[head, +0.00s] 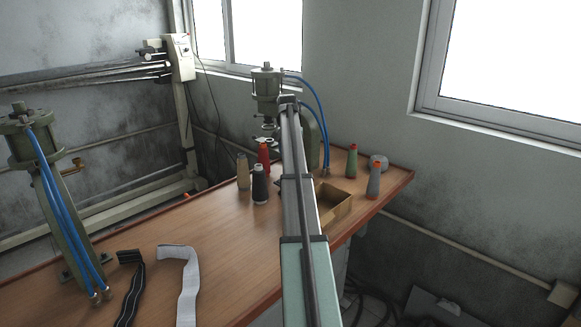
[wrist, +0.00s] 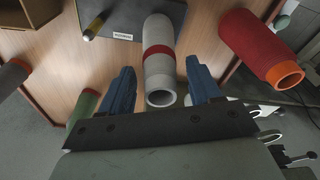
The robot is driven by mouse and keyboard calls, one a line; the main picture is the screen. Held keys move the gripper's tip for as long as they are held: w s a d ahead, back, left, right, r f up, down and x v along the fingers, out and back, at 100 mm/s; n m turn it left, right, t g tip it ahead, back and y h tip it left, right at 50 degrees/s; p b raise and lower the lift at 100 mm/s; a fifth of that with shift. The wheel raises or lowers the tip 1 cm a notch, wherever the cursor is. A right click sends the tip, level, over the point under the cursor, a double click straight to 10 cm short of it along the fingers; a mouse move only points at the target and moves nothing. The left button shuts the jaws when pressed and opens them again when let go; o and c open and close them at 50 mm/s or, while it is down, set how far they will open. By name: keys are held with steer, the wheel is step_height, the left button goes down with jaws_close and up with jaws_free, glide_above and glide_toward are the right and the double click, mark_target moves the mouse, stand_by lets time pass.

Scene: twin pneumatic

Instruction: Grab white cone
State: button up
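The white cone (wrist: 159,62), with a red band around it, shows in the wrist view, its open round end facing my camera. My gripper (wrist: 160,66) is open, with one blue finger on each side of the cone in the picture. Gaps show between the cone and both fingers. I cannot tell whether the cone is at fingertip depth. In the head view my arm stretches across the table and hides the white cone and the fingers.
A red cone (wrist: 258,45), a green cone (wrist: 83,108) and a grey cone (wrist: 13,76) stand around. An open cardboard box (head: 334,207) and green presses (head: 266,88) are on the wooden table (head: 225,235).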

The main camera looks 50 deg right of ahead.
jaws_close()
stand_by(0.3)
stand_by(0.3)
